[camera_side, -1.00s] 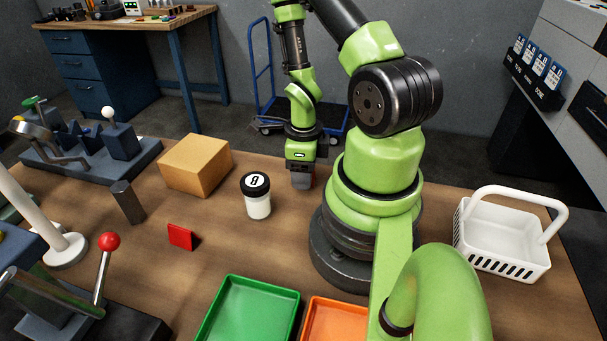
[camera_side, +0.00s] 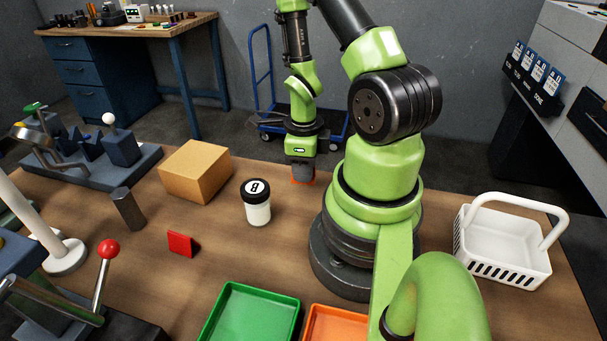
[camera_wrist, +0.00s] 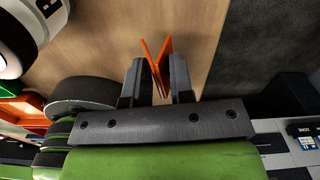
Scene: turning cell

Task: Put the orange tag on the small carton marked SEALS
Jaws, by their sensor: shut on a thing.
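My gripper (camera_side: 303,176) is shut on the orange tag (camera_wrist: 157,66), a thin folded V-shaped piece pinched between the two fingers in the wrist view. In the side view the orange tag (camera_side: 303,182) shows as a sliver under the fingers, just above the table beside my base. A plain brown carton (camera_side: 195,171) stands to the left of my gripper, beyond the jar. No SEALS marking shows on the carton's visible faces. The carton is not in the wrist view.
A red tag (camera_side: 182,244), a dark hexagonal post (camera_side: 128,209), green tray (camera_side: 246,313), orange tray (camera_side: 335,324) and white basket (camera_side: 500,245) are around. Fixtures with levers crowd the left.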

